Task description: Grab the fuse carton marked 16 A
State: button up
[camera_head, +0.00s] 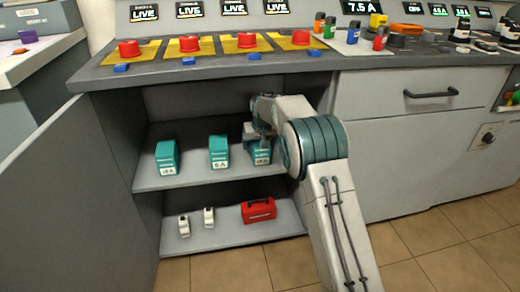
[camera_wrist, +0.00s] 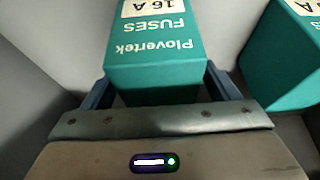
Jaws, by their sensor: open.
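The teal fuse carton marked 16 A (camera_wrist: 155,62) fills the upper middle of the wrist view, its print upside down. My gripper (camera_wrist: 157,85) is open, with one finger on each side of this carton. I cannot tell whether the fingers touch it. In the head view the carton (camera_head: 261,156) stands at the right of the upper shelf, partly hidden by my gripper (camera_head: 257,138).
Two similar teal cartons stand to its left: a middle one (camera_head: 219,152) and a left one (camera_head: 166,157). The upper shelf (camera_head: 195,180) is bare in front. Below are a red box (camera_head: 258,210) and two small white items (camera_head: 184,226). An open door (camera_head: 75,200) stands left.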

jog(key=shift+f, duration=0.25)
jog(key=c, duration=1.2)
jog(key=shift+c, duration=1)
jog(key=shift+r, duration=0.2)
